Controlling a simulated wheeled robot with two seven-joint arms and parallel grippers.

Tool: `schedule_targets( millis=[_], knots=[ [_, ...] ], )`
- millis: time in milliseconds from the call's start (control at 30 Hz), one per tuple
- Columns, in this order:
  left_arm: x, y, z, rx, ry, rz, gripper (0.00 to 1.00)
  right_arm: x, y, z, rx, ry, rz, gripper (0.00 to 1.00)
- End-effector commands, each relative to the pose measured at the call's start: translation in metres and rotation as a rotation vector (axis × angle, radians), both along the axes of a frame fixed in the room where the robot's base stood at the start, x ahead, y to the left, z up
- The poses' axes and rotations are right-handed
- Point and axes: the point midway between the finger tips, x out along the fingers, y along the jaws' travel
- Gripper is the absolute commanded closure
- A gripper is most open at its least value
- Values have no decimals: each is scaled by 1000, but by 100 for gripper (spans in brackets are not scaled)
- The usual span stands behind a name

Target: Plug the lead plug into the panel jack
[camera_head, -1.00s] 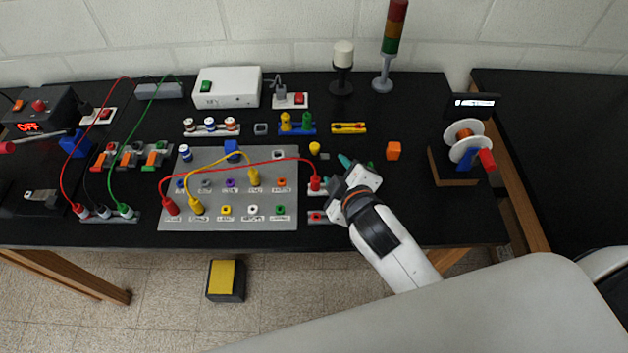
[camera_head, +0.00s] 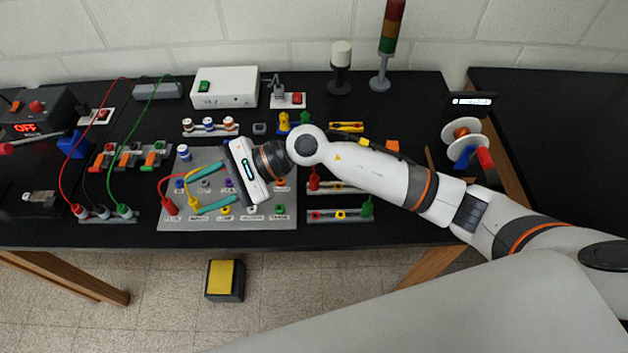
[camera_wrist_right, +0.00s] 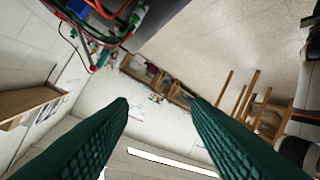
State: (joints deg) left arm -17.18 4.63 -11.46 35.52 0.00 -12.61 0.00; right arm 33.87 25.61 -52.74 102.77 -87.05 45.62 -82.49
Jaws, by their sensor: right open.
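The grey panel (camera_head: 222,155) lies on the bench with labelled coloured jacks in it. A red plug (camera_head: 170,206) and a yellow plug (camera_head: 196,207) stand at its lower left, with leads rising from them. Another red plug (camera_head: 314,181) stands at the strip right of the panel. My right gripper (camera_head: 192,194) is over the panel, its teal fingers pointing left and spread apart. Its lower fingertip overlaps the yellow plug; I cannot tell if they touch. The gripper hides the yellow lead's other end. The right wrist view shows nothing between the fingers (camera_wrist_right: 160,110). My left gripper is not in view.
A strip with a green plug (camera_head: 367,207) lies right of the panel. Red, black and green leads run to a strip (camera_head: 105,215) at left. A white box (camera_head: 224,86) and a signal tower (camera_head: 389,45) stand behind. My right arm spans the bench's right half.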

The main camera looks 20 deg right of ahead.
Motion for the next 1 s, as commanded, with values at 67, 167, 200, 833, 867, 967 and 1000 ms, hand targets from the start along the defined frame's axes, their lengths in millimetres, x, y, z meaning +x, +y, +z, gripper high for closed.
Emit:
schedule_targets(
  millis=[67,167,200,833,867,967,1000],
  knots=[
    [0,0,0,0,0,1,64,8,-20,-29,-206,-147,108,55],
    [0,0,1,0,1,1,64,21,-56,-60,-459,-295,248,55],
    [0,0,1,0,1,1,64,27,-72,-70,-553,-338,300,55],
    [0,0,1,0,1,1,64,80,-220,-87,-1214,-476,657,55],
    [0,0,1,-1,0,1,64,80,-220,-87,-1214,-476,657,55],
    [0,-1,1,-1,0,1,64,80,-220,-87,-1213,-476,656,55],
    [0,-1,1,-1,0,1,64,80,-220,-88,-1212,-476,656,55]
  ],
)
